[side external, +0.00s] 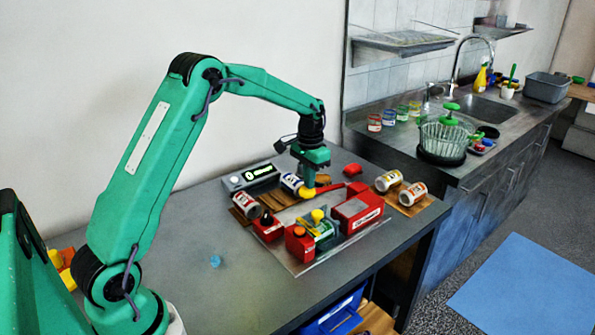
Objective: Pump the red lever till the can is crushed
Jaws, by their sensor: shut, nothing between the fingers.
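My green gripper (308,186) points down over the middle of the grey table, shut and empty. A red bar that looks like the lever (328,188) lies just right of my fingertips; whether they touch it I cannot tell. It runs toward a red machine block (358,211). A white and blue can (290,183) lies tilted just left of my gripper, partly overlapped by it. Other cans lie on wooden pads: one at the left (245,205) and two at the right (388,180), (412,194). I cannot tell which can belongs to the press, or see a crushed one.
A red unit with an orange top (299,243) and a yellow-knobbed green device (319,225) stand in front. A grey display box (250,177) is behind at the left.

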